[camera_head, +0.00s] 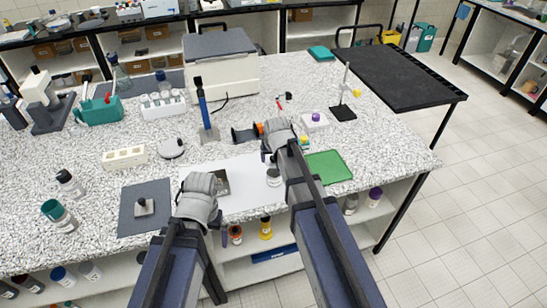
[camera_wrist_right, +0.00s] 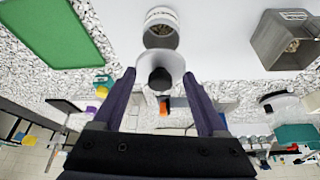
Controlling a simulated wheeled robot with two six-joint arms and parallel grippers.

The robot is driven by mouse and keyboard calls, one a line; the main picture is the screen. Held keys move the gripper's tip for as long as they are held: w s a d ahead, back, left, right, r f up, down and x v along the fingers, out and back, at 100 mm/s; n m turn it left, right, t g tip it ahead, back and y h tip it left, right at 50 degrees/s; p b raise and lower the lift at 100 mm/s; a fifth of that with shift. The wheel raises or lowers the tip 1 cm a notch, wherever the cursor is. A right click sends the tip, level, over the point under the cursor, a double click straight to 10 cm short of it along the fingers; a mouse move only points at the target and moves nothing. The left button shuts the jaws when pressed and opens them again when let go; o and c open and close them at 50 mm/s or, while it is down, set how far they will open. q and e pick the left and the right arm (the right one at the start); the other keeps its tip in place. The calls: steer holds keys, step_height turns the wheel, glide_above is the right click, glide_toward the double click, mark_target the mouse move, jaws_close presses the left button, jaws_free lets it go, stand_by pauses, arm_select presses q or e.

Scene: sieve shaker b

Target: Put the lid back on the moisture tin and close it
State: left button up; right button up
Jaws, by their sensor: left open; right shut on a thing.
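The moisture tin (camera_head: 273,178) stands upright and open on the white sheet in the head view. In the right wrist view the tin (camera_wrist_right: 161,30) shows its open mouth with grainy content inside. My right gripper (camera_wrist_right: 160,76) is shut on the lid (camera_wrist_right: 172,64), a pale disc with a black knob, held between the fingertips close to the tin and apart from its mouth. In the head view the right gripper (camera_head: 268,152) hides most of the lid. My left gripper (camera_head: 212,212) is open and empty near the sheet's front left; its fingertips are largely hidden.
A square grey container (camera_wrist_right: 290,42) with grainy content stands beside the tin. A green mat (camera_head: 330,167) lies right of the sheet, a dark mat (camera_head: 131,222) with a small knobbed object at left. A blue-handled upright tool (camera_head: 202,105) and a black-and-orange object (camera_head: 243,135) are behind.

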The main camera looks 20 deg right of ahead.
mark_target(274, 163)
steer(key=shift+f+b, duration=1.6)
steer(key=shift+f, duration=0.35)
steer(key=shift+f+b, duration=0.6)
steer(key=o, duration=1.2)
steer(key=shift+o, duration=0.2)
steer(key=shift+r, duration=0.15)
step_height(274, 163, up, 7)
steer(key=p, duration=0.7)
steer(key=shift+f, duration=0.35)
